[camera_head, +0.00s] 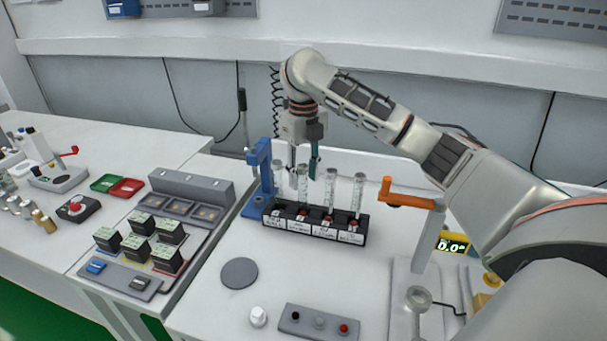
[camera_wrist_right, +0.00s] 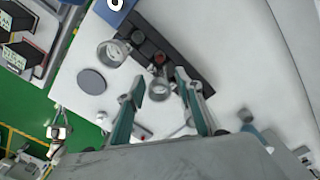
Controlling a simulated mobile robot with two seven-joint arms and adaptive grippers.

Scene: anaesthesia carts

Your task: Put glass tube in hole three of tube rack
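The black tube rack (camera_head: 316,232) stands on the white bench, with white labels along its front. Several clear glass tubes stand upright in it, including the rightmost tube (camera_head: 357,194) and another beside it (camera_head: 330,188). My right gripper (camera_head: 303,170) is above the left half of the rack, pointing down. In the right wrist view, my right gripper (camera_wrist_right: 160,84) is open, with a tube's round rim (camera_wrist_right: 159,94) between its fingers and visible gaps on both sides. Another tube rim (camera_wrist_right: 110,52) is further left. Whether any tube's bottom is fully seated is unclear. My left gripper is not in view.
A blue stand (camera_head: 260,175) is close at the rack's left. An orange-handled post (camera_head: 408,197) stands to its right. A grey disc (camera_head: 239,273), a white knob (camera_head: 258,317) and a button box (camera_head: 319,322) are in front. The bench directly before the rack is clear.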

